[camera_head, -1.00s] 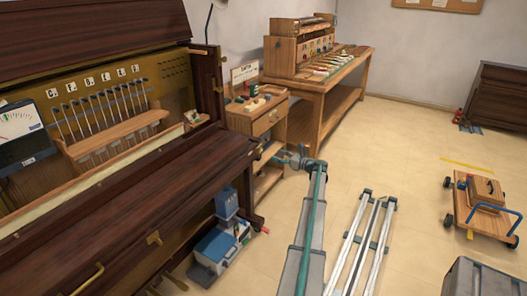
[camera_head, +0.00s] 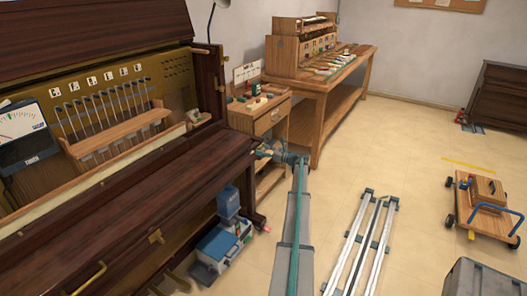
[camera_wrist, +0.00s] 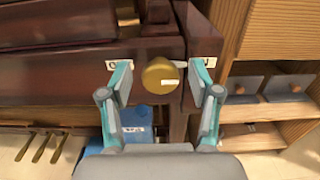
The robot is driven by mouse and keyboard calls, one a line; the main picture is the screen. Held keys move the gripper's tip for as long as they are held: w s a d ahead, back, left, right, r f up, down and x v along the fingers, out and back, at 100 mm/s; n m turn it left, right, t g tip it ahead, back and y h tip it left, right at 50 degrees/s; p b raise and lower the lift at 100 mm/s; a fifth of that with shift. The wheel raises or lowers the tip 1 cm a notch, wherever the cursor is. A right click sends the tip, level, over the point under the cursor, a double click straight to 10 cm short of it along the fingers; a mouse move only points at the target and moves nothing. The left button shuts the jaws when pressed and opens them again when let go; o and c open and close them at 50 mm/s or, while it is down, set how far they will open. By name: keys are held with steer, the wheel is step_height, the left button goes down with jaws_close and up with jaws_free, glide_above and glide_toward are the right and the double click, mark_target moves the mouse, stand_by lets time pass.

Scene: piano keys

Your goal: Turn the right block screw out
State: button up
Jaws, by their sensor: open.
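My gripper (camera_wrist: 160,82) is open, with one teal finger on each side of the brass head. I cannot tell whether the fingers touch it; no grip shows. In the head view my gripper (camera_head: 274,153) is beside the right end of the piano (camera_head: 130,215), near the small drawer cabinet (camera_head: 268,122). The screw cannot be made out there.
A blue box (camera_wrist: 136,122) and brass pedals (camera_wrist: 40,148) lie below in the wrist view. A workbench (camera_head: 335,85) stands behind the cabinet. A rail frame (camera_head: 360,245) and a wheeled cart (camera_head: 478,205) stand on the floor at right, with clear floor between.

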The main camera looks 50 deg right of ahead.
steer(key=c, duration=1.1)
